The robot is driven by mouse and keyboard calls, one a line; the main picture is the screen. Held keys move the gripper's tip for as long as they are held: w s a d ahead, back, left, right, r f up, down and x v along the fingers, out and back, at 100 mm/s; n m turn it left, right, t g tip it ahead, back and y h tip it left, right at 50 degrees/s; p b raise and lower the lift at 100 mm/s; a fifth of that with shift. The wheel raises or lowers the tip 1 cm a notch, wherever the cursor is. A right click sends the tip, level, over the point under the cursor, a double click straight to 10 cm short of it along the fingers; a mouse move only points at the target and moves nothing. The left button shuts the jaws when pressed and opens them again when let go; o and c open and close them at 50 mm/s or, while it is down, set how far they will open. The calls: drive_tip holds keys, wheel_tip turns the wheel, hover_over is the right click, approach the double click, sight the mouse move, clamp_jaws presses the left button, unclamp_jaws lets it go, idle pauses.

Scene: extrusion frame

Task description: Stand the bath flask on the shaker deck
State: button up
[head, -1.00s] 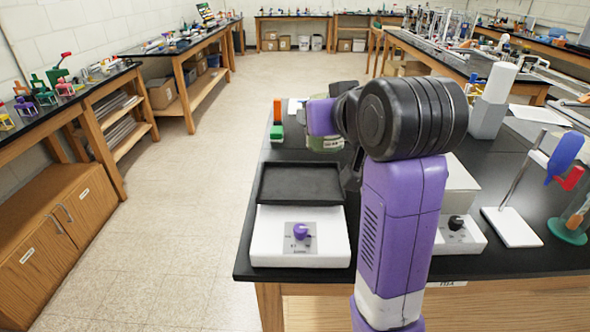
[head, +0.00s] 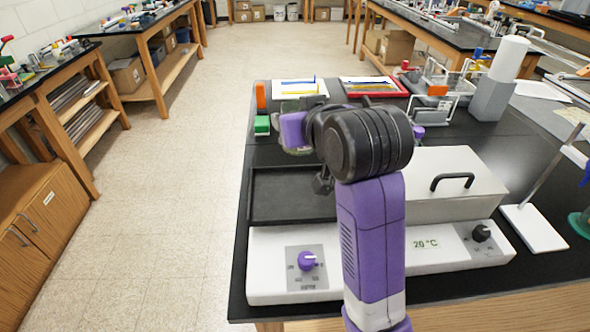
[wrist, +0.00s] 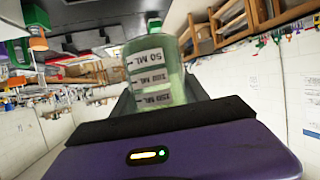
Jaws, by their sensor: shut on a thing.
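My gripper (head: 296,140) is shut on the bath flask (wrist: 157,75), a clear, green-tinted vessel with volume marks on white labels. In the wrist view the flask sits between my gripper's fingers (wrist: 158,95). In the head view only a small part of the flask (head: 299,151) shows beneath the purple gripper body; my arm hides the rest. The shaker deck (head: 283,205) is an empty-looking black tray on a white base with a purple knob (head: 307,260). The flask is in the air, beyond the deck's far edge in the picture. My arm covers the deck's right edge.
A white bath unit (head: 445,245) marked 20 °C, with a handled grey lid (head: 440,190), stands right of the shaker. Orange and green blocks (head: 262,125) sit at the bench's left edge. A red tray (head: 374,86) and wire racks (head: 430,100) lie behind. An aisle runs left.

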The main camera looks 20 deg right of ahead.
wheel_tip(320, 180, down, 12)
drive_tip(key=shift+f+b, duration=0.2)
drive_tip(key=shift+b, duration=0.1)
idle(0.3)
drive_tip(key=shift+f, duration=0.1)
drive_tip(key=o, duration=1.4)
drive_tip(key=v, duration=1.2)
drive_tip(key=shift+s, duration=0.1)
